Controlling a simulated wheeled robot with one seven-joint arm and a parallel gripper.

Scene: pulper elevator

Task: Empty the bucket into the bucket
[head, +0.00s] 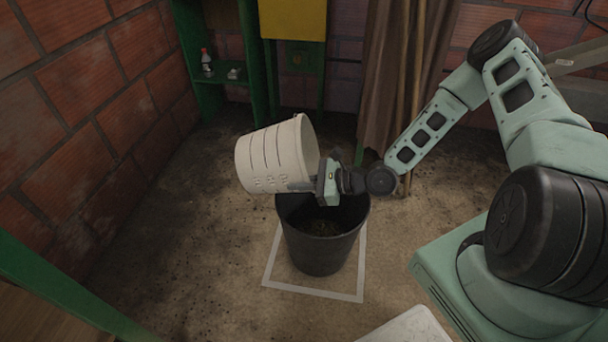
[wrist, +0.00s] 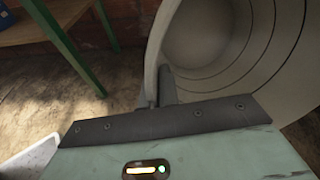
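A white bucket (head: 270,158) is held in the air, tipped on its side with its mouth facing right in the head view. My gripper (head: 308,186) is shut on its rim. In the wrist view the fingers (wrist: 160,92) pinch the wall of the white bucket (wrist: 225,60), and the inner wall that shows looks bare. A black bucket (head: 318,250) stands upright on the floor, below and slightly right of the white one. Some dark brownish matter lies inside it. My gripper and wrist hang over its far rim and hide part of it.
A white square outline (head: 312,293) on the floor surrounds the black bucket. A green shelf (head: 225,80) with a small bottle (head: 206,60) and a yellow box (head: 293,20) stand behind. A brown curtain (head: 385,90) hangs at the back. A brick wall (head: 95,120) bounds the left.

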